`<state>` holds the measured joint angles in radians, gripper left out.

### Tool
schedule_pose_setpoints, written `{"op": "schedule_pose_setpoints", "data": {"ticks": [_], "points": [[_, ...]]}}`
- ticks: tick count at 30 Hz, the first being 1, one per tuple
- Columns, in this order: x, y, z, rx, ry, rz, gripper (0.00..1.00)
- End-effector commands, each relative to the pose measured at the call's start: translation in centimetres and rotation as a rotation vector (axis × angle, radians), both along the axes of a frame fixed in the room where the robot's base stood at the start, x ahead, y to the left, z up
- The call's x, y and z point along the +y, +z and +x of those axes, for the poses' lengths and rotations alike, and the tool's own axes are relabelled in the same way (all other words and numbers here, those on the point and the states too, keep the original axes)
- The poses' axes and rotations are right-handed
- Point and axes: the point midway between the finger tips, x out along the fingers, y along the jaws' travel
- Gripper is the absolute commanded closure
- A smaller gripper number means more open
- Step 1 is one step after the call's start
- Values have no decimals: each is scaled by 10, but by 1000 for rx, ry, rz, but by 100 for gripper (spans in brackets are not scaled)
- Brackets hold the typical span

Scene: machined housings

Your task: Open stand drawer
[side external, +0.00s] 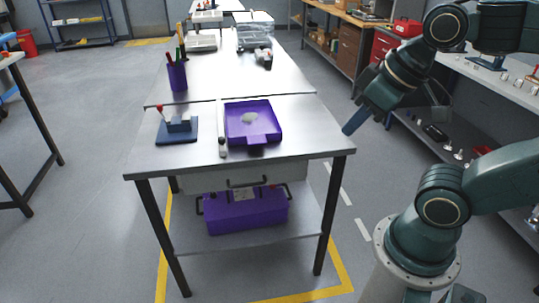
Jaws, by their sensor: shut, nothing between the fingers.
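The stand is a metal-topped table (285,158) with dark legs. Its grey drawer front (210,181) sits under the near edge of the top, with a dark handle (247,182) at the middle. The drawer looks closed. My gripper (347,131) is at the right of the stand, above and apart from the near right corner. Its blue fingers are together and point down and left, with nothing held. It is well away from the handle.
On the top are a purple tray (274,131), a blue block fixture (177,138), a white bar (222,143) and a purple pen cup (178,78). A purple case (245,214) stands on the lower shelf below the drawer. Floor before the stand is clear. A bench (478,85) is at right.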

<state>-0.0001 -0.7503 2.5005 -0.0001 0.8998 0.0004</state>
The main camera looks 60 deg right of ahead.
Motion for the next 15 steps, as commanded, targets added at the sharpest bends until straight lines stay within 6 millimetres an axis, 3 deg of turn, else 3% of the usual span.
{"op": "schedule_pose_setpoints", "data": {"ticks": [1, 5, 11, 15], "points": [[0, 0, 0, 0, 0, 0, 90], [0, 1, 2, 3, 5, -4, 68], [-2, 2, 17, 22, 32, -24, 68], [-4, 3, 37, 45, 70, -51, 68]]}}
